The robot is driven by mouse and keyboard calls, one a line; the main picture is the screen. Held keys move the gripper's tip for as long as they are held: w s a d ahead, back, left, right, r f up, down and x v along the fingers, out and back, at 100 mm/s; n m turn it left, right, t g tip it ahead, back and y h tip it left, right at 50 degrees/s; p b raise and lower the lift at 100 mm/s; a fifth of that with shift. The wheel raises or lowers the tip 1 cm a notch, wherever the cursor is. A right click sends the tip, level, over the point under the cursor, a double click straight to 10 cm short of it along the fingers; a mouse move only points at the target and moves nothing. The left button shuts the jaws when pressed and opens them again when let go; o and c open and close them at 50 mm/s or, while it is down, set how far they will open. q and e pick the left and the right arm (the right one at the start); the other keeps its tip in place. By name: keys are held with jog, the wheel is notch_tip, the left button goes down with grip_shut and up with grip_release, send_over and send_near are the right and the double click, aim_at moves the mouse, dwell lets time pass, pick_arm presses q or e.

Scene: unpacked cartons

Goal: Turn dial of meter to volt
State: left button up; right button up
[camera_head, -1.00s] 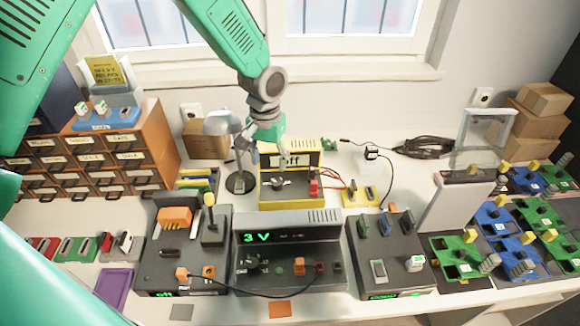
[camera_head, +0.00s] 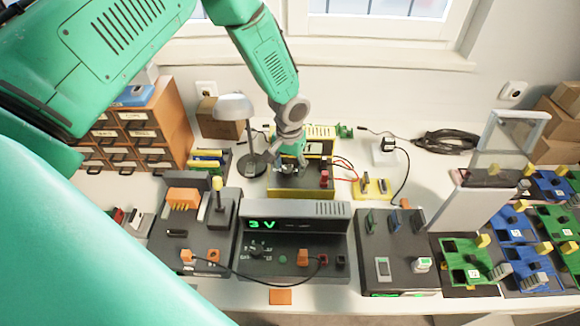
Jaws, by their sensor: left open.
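The meter (camera_head: 302,193) is a black box with yellow edges at the middle of the table, behind the grey power unit. Its display, at the back, is largely hidden behind my gripper. The dial is on its top face, mostly hidden by my fingers, so I cannot read its setting. Red plugs (camera_head: 324,178) with leads sit at the meter's right side. My left gripper (camera_head: 289,166) points down over the dial with its jaws open. I cannot tell whether the fingers touch the dial. My right gripper is not in view.
A grey power unit (camera_head: 293,209) showing a green "3 V" stands in front of the meter. A desk lamp (camera_head: 234,106) stands close at the left. A yellow connector block (camera_head: 371,188) lies to the right. Green and blue boards fill the far right.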

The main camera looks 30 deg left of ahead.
pick_arm(q)
jog(key=shift+a+f, duration=0.2)
jog(key=shift+f, duration=0.4)
jog(key=shift+a+f, duration=0.2)
jog(key=shift+a, duration=0.15)
jog(key=shift+d, duration=0.1)
grip_shut()
jog(key=shift+w+d+r, duration=0.1)
jog(key=shift+d, duration=0.15)
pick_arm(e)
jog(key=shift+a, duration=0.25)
